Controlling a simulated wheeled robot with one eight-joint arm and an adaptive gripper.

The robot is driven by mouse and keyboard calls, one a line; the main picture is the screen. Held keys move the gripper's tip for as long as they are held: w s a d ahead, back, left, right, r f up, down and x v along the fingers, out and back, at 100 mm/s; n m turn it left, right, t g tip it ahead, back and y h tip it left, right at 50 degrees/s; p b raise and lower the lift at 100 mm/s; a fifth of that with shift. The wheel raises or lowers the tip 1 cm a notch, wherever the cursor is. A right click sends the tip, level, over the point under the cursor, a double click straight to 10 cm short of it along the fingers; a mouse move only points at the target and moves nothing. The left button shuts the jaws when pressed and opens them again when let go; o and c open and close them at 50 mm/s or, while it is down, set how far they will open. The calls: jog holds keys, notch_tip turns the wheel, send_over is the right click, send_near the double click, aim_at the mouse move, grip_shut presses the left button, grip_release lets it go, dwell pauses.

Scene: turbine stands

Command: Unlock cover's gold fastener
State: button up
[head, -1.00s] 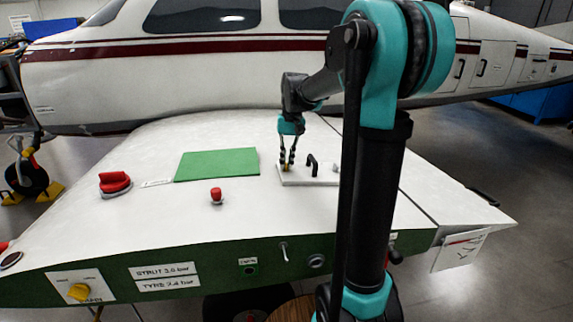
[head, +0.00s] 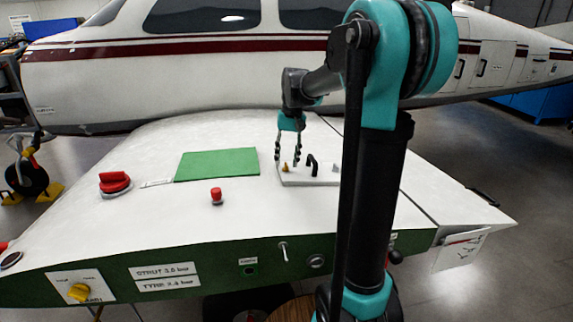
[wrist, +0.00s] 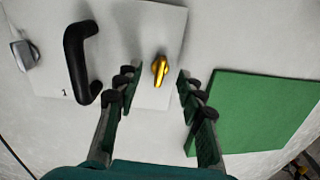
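The gold fastener (head: 285,168) stands on the white cover (head: 310,181), near its left end in the head view. In the wrist view, the gold fastener (wrist: 160,70) is a small knob, long axis nearly upright in the picture and slightly tilted. My gripper (head: 287,158) is open just above it. In the wrist view, the fingers of my gripper (wrist: 156,82) lie on either side of the fastener, with visible gaps and nothing held. Whether the fastener is locked cannot be told.
A black handle (wrist: 80,62) and a grey fastener (wrist: 25,54) sit on the same cover. A green panel (head: 217,164) lies beside it. A red knob (head: 216,195) and a larger red knob (head: 115,183) stand on the white wing surface.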

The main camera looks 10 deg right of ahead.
aim_at(286, 164)
jog(key=shift+w+d+r, duration=0.1)
jog(key=shift+d+r, duration=0.05)
jog(key=shift+r, duration=0.8)
jog(key=shift+w+d+r, duration=0.1)
jog(key=shift+r, duration=0.8)
jog(key=shift+s, duration=0.1)
